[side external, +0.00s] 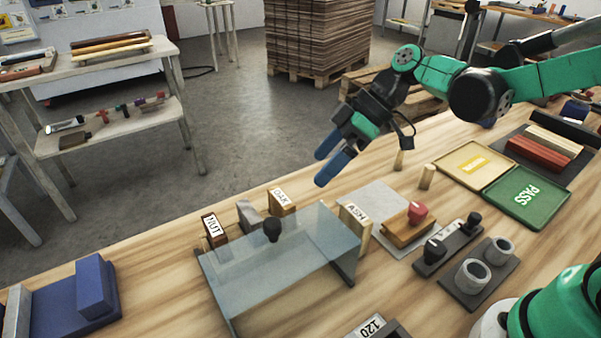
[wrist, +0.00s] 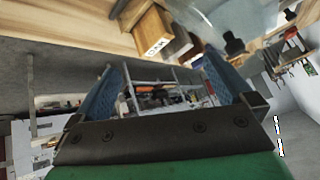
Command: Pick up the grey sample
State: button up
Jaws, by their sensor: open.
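A small grey block (side external: 247,214), which looks like the grey sample, stands on the wooden bench behind a clear cover (side external: 270,280). It sits between the dark NUT block (side external: 213,231) and the OAK block (side external: 283,201). My gripper (side external: 320,168) is open and empty, with its blue fingers in the air above and to the right of the grey block. In the wrist view the two fingers (wrist: 165,80) are spread apart. The OAK block (wrist: 152,30) shows beyond them, with a greyish block (wrist: 181,43) partly seen beside it.
The clear cover has a black knob (side external: 272,231) on top, close to the row of blocks. The ASH block (side external: 354,222) stands at its right end. Further right are a red-knobbed wooden block (side external: 408,228), dark cup holder (side external: 481,276) and green PASS tray (side external: 528,199). A blue stand (side external: 75,300) sits left.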

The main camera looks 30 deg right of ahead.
aim_at(250, 210)
jog(key=w+a+f+n+g+y, duration=0.1)
jog(key=a+f+n, duration=0.1)
jog(key=a, duration=0.2)
jog(key=w+a+f+n+y, duration=0.1)
jog(key=a+f+n+y, duration=0.1)
jog(key=a, duration=0.3)
jog(key=w+a+f+n+g+y, duration=0.1)
jog(key=a+f+n, duration=0.3)
jog(key=shift+w+a+f+g+y, duration=0.2)
jog(key=shift+g+y, duration=0.1)
jog(key=shift+y, duration=0.1)
jog(key=c, duration=1.2)
jog(key=shift+r, duration=0.1)
